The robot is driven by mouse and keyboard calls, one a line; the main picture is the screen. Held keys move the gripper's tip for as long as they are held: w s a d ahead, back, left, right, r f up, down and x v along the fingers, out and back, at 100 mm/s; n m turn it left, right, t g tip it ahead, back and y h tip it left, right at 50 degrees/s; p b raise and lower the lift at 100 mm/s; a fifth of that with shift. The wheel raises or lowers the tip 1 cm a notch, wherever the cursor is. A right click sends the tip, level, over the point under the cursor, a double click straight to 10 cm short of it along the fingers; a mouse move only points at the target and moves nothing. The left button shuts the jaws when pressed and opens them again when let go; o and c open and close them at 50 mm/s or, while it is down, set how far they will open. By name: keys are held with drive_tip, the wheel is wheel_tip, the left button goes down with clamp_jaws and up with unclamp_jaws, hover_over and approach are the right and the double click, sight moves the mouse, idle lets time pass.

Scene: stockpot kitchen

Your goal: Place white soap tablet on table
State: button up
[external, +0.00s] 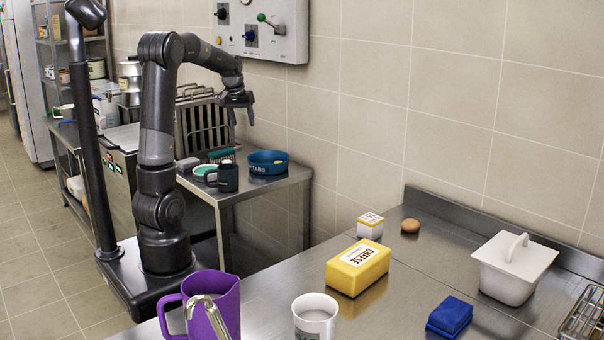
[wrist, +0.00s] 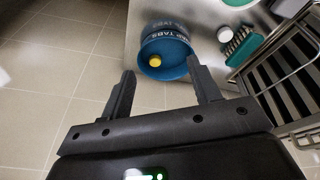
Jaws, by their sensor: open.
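My gripper (external: 241,114) is open and empty, pointing down above the small steel table (external: 262,184) by the wall. In the wrist view its two fingers (wrist: 160,70) frame a blue tub (wrist: 180,70) with lettering ending in "TABS". The tub also shows in the external view (external: 267,168), on the table's right part, below and right of the gripper. A round yellow piece (wrist: 155,61) lies inside it. I cannot make out a white soap tablet for certain; a small white round thing (wrist: 224,33) lies outside the tub, beside a brush.
A dark mug (external: 228,178), a green-and-white brush (external: 221,155) and a rack (external: 205,128) crowd the table's left and back. The front counter holds a purple jug (external: 222,300), white mug (external: 315,318), cheese box (external: 358,268) and blue block (external: 449,316). A control box (external: 262,28) hangs above.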

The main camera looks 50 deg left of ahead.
drive_tip(key=s+d+r+m+t, duration=0.1)
drive_tip(key=s+d+r+m, duration=0.1)
drive_tip(key=s+d, duration=0.45)
drive_tip(key=s+d+r+m+t, duration=0.1)
drive_tip(key=s+d+r, duration=0.15)
drive_tip(key=d, duration=0.65)
drive_tip(key=s+d+f+m, duration=0.3)
drive_tip(key=s+d, duration=0.6)
drive_tip(key=s, duration=0.3)
drive_tip(key=shift+s+f+t+h, duration=0.2)
drive_tip(key=shift+f+t+h, duration=0.2)
drive_tip(key=shift+f, duration=0.15)
